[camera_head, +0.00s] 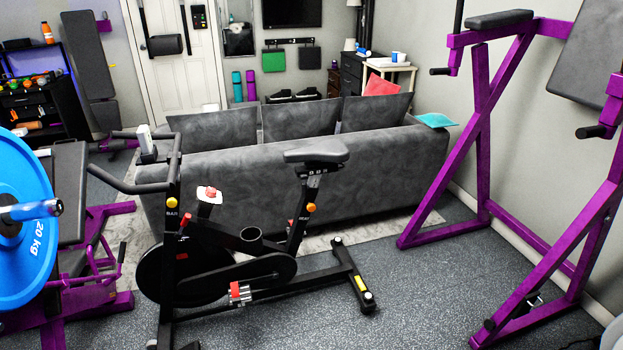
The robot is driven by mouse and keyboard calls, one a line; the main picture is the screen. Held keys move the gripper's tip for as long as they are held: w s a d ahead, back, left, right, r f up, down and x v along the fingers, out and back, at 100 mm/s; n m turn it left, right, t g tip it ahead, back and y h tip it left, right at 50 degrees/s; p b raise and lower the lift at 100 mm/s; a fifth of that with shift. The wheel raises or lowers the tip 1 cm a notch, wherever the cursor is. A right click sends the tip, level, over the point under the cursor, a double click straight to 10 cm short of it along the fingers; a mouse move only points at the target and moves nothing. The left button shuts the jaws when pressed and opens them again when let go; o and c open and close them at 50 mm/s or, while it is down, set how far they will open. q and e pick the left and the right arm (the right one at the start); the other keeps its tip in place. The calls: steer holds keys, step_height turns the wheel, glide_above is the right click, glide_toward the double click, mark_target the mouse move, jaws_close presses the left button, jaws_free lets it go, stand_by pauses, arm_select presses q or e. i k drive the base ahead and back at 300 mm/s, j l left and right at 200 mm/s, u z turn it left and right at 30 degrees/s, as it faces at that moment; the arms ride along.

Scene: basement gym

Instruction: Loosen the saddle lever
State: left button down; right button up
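A black exercise bike (215,262) stands on the dark speckled floor in the middle of the view, its handlebars to the left. Its saddle (317,150) sits on a black post (304,207) at the right of the frame. An orange-yellow knob (311,207) shows on the saddle post and looks like the saddle lever. A similar yellow knob (172,202) is on the handlebar post. Whether the saddle lever is tight or loose cannot be seen. Neither of my grippers is in view.
A grey sofa (290,190) stands close behind the bike. A purple rack (484,130) is at the right. A purple bench with a blue weight plate (22,262) is at the left. Free floor (430,285) lies between the bike and the purple rack.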

mark_target(305, 190)
steer(key=i+j+z, duration=0.25)
steer(key=i, duration=0.35)
steer(key=i+j+z, duration=0.2)
steer(key=i+j, duration=0.25)
steer(key=i+l, duration=0.05)
steer(key=i, duration=0.05)
